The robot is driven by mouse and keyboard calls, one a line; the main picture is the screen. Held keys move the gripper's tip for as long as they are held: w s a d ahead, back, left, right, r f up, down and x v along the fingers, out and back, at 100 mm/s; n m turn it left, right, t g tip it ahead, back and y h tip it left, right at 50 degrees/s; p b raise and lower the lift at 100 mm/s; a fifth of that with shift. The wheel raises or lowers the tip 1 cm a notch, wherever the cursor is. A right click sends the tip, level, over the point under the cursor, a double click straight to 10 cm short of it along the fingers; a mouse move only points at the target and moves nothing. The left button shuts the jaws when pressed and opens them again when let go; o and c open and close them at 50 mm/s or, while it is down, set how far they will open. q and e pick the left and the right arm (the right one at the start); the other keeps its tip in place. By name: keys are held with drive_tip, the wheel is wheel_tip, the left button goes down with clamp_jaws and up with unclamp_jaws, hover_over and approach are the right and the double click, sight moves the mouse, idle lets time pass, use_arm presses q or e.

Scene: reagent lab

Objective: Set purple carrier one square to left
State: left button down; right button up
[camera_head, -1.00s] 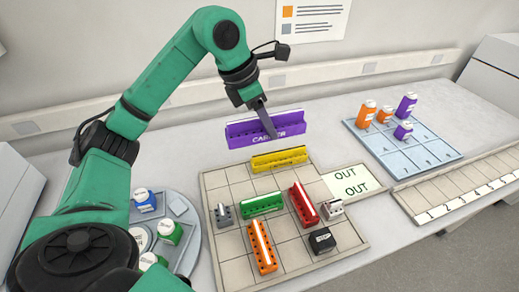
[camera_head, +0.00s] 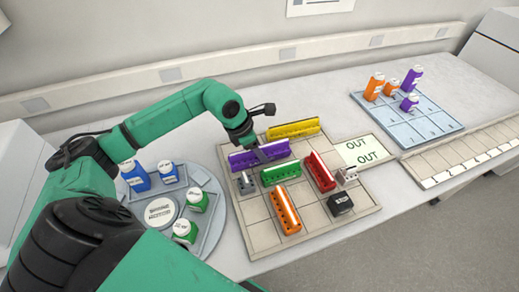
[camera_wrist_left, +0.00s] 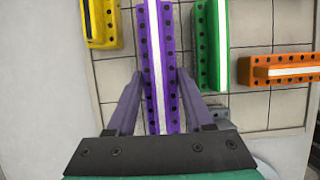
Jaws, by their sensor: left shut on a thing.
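The purple carrier (camera_head: 240,161) is at the back left of the gridded board (camera_head: 257,234), left of the yellow carrier and behind the green one. My left gripper (camera_head: 259,154) is shut on it from above. In the left wrist view the carrier (camera_wrist_left: 160,60) runs lengthwise between the two fingers of the gripper (camera_wrist_left: 164,95). I cannot tell whether its underside touches the board. My right gripper is not in view.
On the board are a yellow carrier (camera_head: 293,129), a green carrier (camera_head: 281,172), a red carrier (camera_head: 320,172), an orange carrier (camera_head: 286,210), a grey piece (camera_head: 246,183), a white piece (camera_head: 348,175) and a black block (camera_head: 340,204). A round tray (camera_head: 213,235) with bottles stands left.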

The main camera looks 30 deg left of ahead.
use_arm(q)
drive_tip(key=shift+w+d+f, duration=0.1)
drive_tip(key=shift+w+f, duration=0.05)
drive_tip(key=shift+f, duration=0.35)
drive_tip(key=shift+w+d+f, duration=0.1)
drive_tip(key=shift+w, duration=0.05)
drive_tip(key=c, duration=0.7)
unclamp_jaws()
drive_tip(key=shift+f+b, duration=0.15)
drive_tip(key=shift+b, duration=0.15)
drive_tip(key=o, duration=0.4)
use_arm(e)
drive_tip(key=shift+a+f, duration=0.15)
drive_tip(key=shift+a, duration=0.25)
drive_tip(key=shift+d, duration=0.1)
